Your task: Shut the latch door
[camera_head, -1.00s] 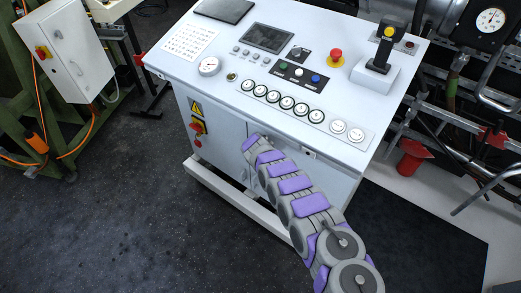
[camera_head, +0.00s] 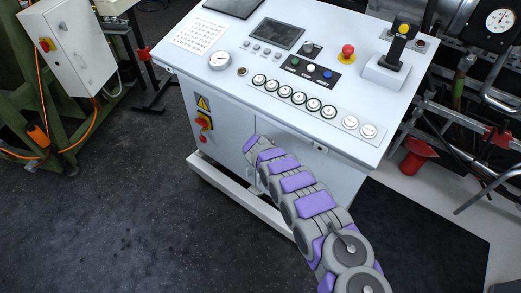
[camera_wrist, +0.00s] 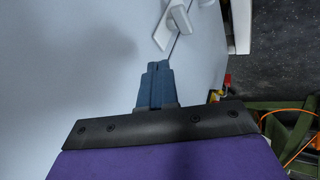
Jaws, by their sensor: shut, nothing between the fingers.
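The pale grey console cabinet (camera_head: 225,125) stands ahead in the head view, and my arm crosses in front of its front panels. In the wrist view the pale door panel (camera_wrist: 60,70) fills the left and middle. A white latch handle (camera_wrist: 180,17) on a small plate is at the top, beside a thin dark seam. My gripper (camera_wrist: 157,68) has its blue fingers together and empty, pointing at the panel below the latch. I cannot tell whether the fingertips touch the panel. My fingers are hidden behind my arm in the head view, so the door's exact angle is unclear.
Buttons, dials and a joystick (camera_head: 398,42) cover the console top. A white box on a green frame (camera_head: 70,50) stands at left. Pipes, a gauge (camera_head: 501,20) and a red funnel-shaped part (camera_head: 414,160) are at right. The dark floor at front left is clear.

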